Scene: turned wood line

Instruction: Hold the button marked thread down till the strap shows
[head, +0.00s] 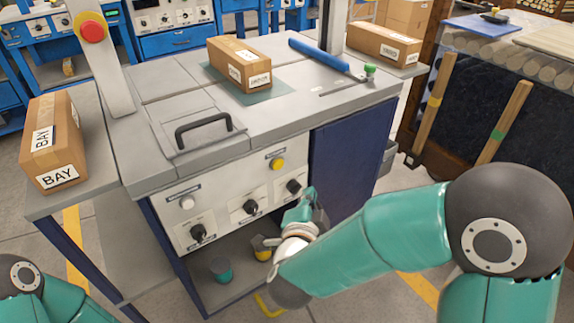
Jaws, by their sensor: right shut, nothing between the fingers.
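The grey strapping machine (275,115) has a white front panel (225,208). On the panel are a white push button (187,202) and a yellow push button (277,163), each under a small label too small to read. I cannot tell which is marked thread. My right gripper (309,196) is shut and empty in front of the panel's right end, close by the rightmost black knob (294,186). It is below and to the right of the yellow button, apart from it. No strap is clearly visible. My left gripper is out of view; only part of that arm shows.
Black knobs (250,207) (198,232) line the panel. A carton (240,70) lies on the machine's top, beside a lidded handle (203,125). A red stop button (92,31) tops a post. Cups (221,270) sit on the lower shelf.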

